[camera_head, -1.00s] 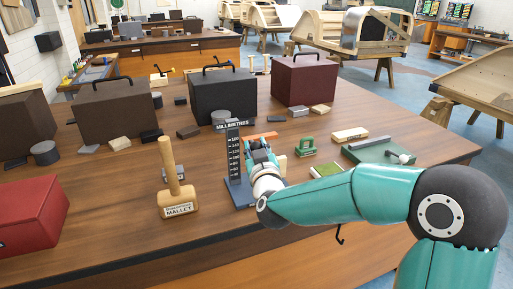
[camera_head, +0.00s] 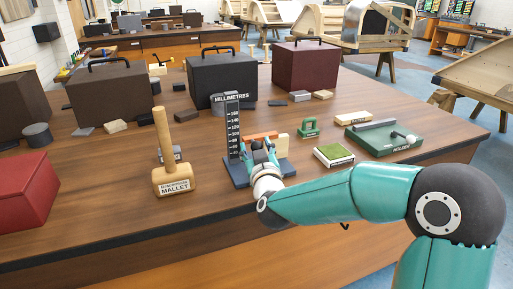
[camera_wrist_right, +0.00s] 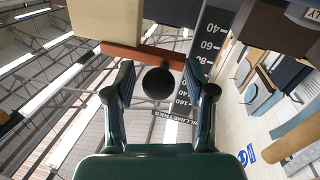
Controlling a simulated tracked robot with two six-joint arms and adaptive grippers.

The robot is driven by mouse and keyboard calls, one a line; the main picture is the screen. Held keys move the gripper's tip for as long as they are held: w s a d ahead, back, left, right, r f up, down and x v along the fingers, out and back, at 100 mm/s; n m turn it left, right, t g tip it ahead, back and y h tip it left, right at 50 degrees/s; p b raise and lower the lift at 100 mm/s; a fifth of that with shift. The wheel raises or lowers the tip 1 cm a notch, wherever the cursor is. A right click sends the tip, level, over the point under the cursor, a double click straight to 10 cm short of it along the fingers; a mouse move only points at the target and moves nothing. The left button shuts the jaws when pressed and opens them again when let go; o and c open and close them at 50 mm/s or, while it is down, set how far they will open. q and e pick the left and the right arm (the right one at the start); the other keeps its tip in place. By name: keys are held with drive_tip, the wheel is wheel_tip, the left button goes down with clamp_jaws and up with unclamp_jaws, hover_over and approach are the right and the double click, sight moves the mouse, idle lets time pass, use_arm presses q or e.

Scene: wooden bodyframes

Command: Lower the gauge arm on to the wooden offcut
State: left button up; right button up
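The height gauge has a dark upright scale (camera_head: 232,128) marked MILLIMETRES on a blue-grey base (camera_head: 237,174). Its orange gauge arm (camera_head: 262,135) reaches right from the scale; it also shows in the wrist view (camera_wrist_right: 135,53). The pale wooden offcut (camera_head: 282,147) stands beside the arm's right end, partly hidden; a pale block in the wrist view (camera_wrist_right: 105,20) looks like it. I cannot tell whether arm and offcut touch. My right gripper (camera_head: 259,150) is at the front of the arm. In the wrist view its fingers (camera_wrist_right: 158,72) are apart, either side of a round black knob (camera_wrist_right: 158,84), with gaps visible.
A wooden mallet (camera_head: 175,181) stands left of the gauge. A green-topped block (camera_head: 334,155), a green clamp-like piece (camera_head: 309,128) and a green holder tray (camera_head: 385,139) lie to the right. Dark toolboxes (camera_head: 222,83) stand behind.

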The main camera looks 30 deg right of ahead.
drive_tip(key=shift+s, duration=0.1)
drive_tip(key=v, duration=1.1)
drive_tip(key=shift+s+a, duration=0.2)
drive_tip(key=shift+s, duration=0.15)
